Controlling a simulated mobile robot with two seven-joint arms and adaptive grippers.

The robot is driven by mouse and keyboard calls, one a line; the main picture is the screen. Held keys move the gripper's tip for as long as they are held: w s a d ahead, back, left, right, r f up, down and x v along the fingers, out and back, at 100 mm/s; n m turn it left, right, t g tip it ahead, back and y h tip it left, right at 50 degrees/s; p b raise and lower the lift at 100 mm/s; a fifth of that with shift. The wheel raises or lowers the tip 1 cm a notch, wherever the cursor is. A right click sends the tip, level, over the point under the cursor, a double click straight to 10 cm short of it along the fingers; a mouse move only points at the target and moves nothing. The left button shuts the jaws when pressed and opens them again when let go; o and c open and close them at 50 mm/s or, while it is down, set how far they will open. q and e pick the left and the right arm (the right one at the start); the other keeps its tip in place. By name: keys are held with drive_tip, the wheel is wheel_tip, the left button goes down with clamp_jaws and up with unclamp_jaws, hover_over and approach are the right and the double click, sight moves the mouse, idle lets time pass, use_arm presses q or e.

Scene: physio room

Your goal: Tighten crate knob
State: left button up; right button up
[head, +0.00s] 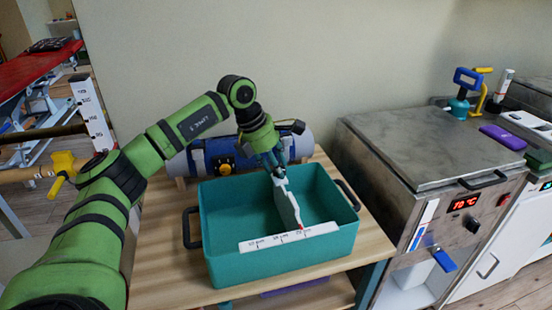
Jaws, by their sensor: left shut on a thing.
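A teal crate (222,270) with black side handles stands on the wooden table. A white strip with dark printed marks (288,237) lies along its front rim. No separate knob is clear on the crate. My right gripper is not in view.
A metal-topped heater unit (430,140) with a red display stands to the right. Bare table (165,262) shows left of the crate.

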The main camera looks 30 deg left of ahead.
use_arm(q)
drive_tip(key=shift+r+m+p, duration=0.25)
drive_tip(key=shift+m+p, duration=0.05)
drive_tip(key=shift+m, duration=0.2)
drive_tip(key=shift+w+m+h+p, duration=0.1)
drive_tip(key=shift+m+h+p, duration=0.2)
drive_tip(key=shift+m, duration=0.1)
drive_tip(key=m+g+p, duration=0.1)
drive_tip(key=m, duration=0.2)
drive_tip(key=shift+w+a+h+p, duration=0.1)
drive_tip(key=shift+h+p, duration=0.25)
drive_tip(key=shift+h, duration=0.05)
drive_tip(key=shift+f+m+g, duration=0.1)
drive_tip(key=shift+m+g, duration=0.4)
drive_tip(key=shift+m, duration=0.5)
drive_tip(key=shift+w+p, duration=0.1)
drive_tip(key=shift+p, duration=0.25)
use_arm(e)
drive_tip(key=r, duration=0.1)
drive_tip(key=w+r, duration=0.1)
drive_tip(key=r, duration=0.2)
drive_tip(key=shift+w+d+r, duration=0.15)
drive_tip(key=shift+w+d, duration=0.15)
use_arm(q)
drive_tip(key=shift+f+m, duration=0.1)
drive_tip(key=shift+m, duration=0.3)
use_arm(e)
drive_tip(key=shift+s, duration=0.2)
use_arm(q)
drive_tip(key=o, duration=1.1)
